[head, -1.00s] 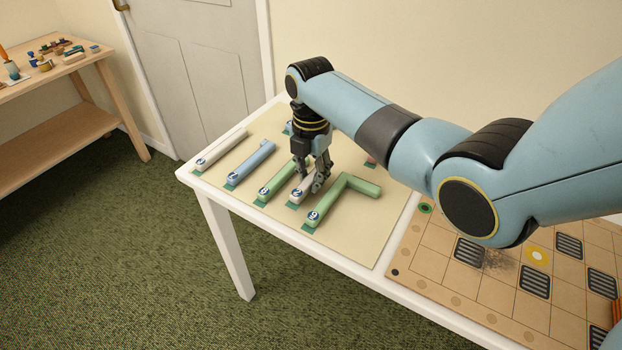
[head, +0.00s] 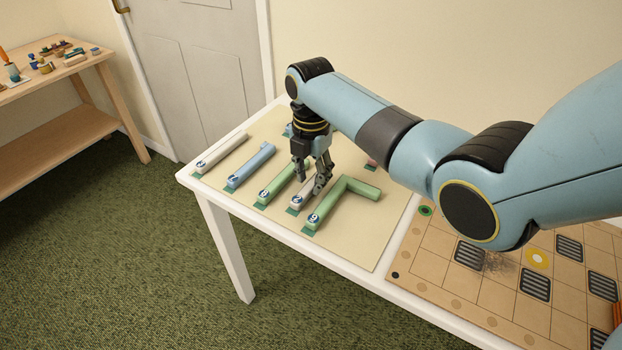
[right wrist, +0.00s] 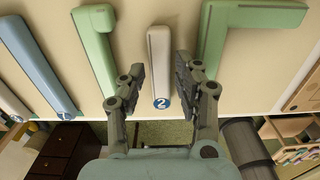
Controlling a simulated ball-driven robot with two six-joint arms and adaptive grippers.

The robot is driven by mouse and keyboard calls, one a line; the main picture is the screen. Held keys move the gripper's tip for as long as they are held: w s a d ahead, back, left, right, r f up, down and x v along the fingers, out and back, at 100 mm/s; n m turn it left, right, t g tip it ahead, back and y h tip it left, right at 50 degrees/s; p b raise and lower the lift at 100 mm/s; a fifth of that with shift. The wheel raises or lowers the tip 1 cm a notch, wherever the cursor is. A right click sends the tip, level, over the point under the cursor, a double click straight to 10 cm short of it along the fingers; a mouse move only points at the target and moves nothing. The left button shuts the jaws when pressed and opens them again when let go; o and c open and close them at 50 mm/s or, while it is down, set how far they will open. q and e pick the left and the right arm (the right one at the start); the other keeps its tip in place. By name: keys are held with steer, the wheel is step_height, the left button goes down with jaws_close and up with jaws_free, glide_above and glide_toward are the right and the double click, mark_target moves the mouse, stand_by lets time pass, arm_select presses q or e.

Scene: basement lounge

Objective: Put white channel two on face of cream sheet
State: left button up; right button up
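The white channel two (right wrist: 159,60), a pale bar with a blue "2" disc at one end, lies on the cream sheet (head: 352,240) between two green channels. In the head view the white channel two (head: 297,201) is partly hidden by my right gripper (head: 309,184). My right gripper (right wrist: 160,82) is open in the right wrist view, with one finger on each side of the channel and gaps showing between. My left gripper is not in view.
An angled green channel (head: 345,198) lies close to the right, a green channel (head: 283,182) close to the left. Blue (head: 252,163) and white (head: 221,153) channels lie farther left. A tan gridded board (head: 480,285) is at right. The sheet's front right is bare.

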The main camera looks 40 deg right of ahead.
mark_target(311, 183)
step_height(311, 183, up, 11)
steer(key=p, duration=0.1)
steer(key=shift+f, duration=0.2)
stand_by(0.4)
